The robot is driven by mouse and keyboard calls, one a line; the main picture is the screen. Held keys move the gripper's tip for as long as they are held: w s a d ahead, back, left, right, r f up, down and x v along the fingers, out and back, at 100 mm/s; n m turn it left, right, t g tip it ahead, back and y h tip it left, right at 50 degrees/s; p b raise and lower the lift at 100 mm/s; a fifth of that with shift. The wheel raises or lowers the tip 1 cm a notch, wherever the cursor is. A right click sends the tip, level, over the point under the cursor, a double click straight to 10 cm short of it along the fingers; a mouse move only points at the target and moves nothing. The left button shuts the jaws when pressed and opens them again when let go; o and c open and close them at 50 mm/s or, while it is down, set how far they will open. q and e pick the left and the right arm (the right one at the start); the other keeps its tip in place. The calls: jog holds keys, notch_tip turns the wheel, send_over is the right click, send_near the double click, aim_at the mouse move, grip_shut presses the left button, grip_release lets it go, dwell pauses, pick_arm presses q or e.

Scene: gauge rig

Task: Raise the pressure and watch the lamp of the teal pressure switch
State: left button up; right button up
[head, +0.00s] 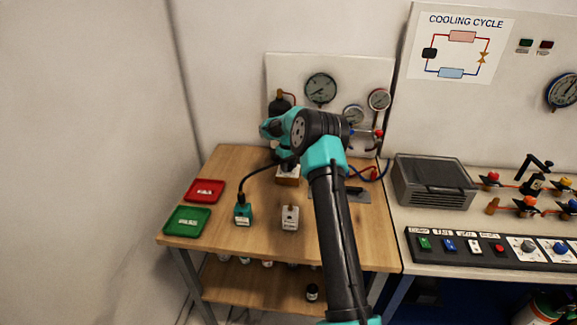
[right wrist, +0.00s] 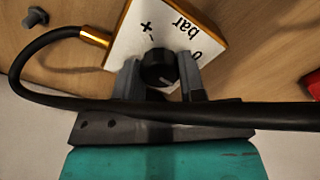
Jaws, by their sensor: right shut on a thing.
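The teal pressure switch (head: 243,214) stands upright on the wooden table, with a black hose (head: 255,172) rising from its top. Its lamp is too small to make out. My right gripper (head: 287,164) is over the pressure regulator block (head: 290,181) and partly hidden by my own arm. In the right wrist view, my right gripper (right wrist: 158,85) is shut on the black knob (right wrist: 158,67) of that block. The block's white face (right wrist: 127,42) is marked "bar", "0", "+" and "-". A brass fitting (right wrist: 95,37) joins a black hose to it. My left gripper is out of view.
A white-grey switch (head: 290,219) stands right of the teal one. A red tray (head: 205,190) and a green tray (head: 187,221) lie at the table's left. Gauges (head: 320,89) hang on the back panel. A grey case (head: 434,181) sits on the right bench.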

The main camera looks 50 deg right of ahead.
aim_at(289, 165)
jog(key=m, duration=0.5)
jog(key=shift+m, duration=0.4)
jog(key=m, duration=0.5)
jog(key=shift+m, duration=0.3)
jog(key=o, duration=0.9)
notch_tip(289, 165, up, 18)
jog(key=shift+f, duration=0.25)
